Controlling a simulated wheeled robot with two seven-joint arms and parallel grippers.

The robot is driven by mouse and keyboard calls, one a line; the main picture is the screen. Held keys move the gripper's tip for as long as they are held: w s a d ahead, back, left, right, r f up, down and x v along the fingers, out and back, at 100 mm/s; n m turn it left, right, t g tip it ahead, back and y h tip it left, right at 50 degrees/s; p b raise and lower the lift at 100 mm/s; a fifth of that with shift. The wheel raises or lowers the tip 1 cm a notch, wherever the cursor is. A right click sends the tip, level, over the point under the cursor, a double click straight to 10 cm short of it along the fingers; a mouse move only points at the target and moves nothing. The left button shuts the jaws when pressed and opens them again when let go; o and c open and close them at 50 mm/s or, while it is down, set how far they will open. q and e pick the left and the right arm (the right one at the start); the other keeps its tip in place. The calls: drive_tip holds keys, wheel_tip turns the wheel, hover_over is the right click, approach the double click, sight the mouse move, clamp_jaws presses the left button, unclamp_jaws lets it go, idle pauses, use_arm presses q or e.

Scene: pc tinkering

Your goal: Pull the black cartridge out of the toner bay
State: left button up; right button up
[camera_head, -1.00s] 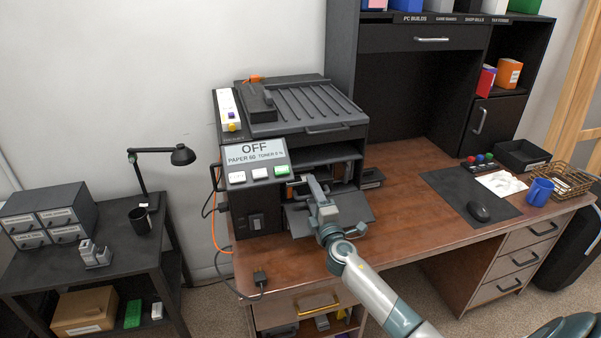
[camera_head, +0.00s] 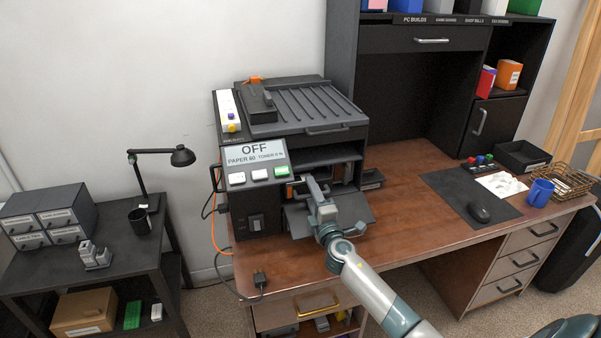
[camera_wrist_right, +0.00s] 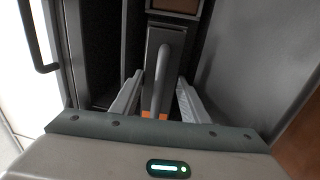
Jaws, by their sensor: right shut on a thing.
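The printer (camera_head: 262,192) stands at the left of the desk, its front flap (camera_head: 355,208) folded down below the open toner bay (camera_head: 343,170). My right gripper (camera_head: 313,184) reaches over the flap into the bay. In the right wrist view, the black cartridge (camera_wrist_right: 166,38) lies straight ahead, with a grey handle and small orange marks at its near end. The right gripper (camera_wrist_right: 157,100) has a finger on each side of this handle and is shut on it. The finger contact is partly hidden. The cartridge is still inside the bay. My left gripper is not in view.
The bay's side walls stand close around the right gripper. A cable (camera_head: 237,290) hangs at the desk's left front edge. The desk top (camera_head: 405,240) right of the printer is clear up to the mouse mat (camera_head: 455,190). A low side table (camera_head: 110,262) stands at the left.

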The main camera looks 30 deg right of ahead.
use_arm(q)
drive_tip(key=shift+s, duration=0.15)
use_arm(e)
drive_tip(key=shift+r, duration=0.15)
drive_tip(key=shift+r+p+v, duration=0.15)
drive_tip(key=shift+p+v, duration=0.1)
drive_tip(key=shift+v, duration=1.05)
drive_tip(key=shift+r+p+v, duration=0.15)
drive_tip(key=shift+p+v, duration=0.1)
drive_tip(key=shift+v, duration=1.1)
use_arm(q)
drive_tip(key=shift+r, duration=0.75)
use_arm(e)
drive_tip(key=shift+r+v, duration=0.15)
drive_tip(key=shift+v, duration=1.25)
drive_tip(key=shift+r+v, duration=0.2)
drive_tip(key=shift+v, duration=1.25)
use_arm(q)
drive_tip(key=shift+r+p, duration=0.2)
drive_tip(key=shift+p, duration=0.25)
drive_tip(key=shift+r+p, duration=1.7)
use_arm(e)
drive_tip(key=shift+g, duration=0.3)
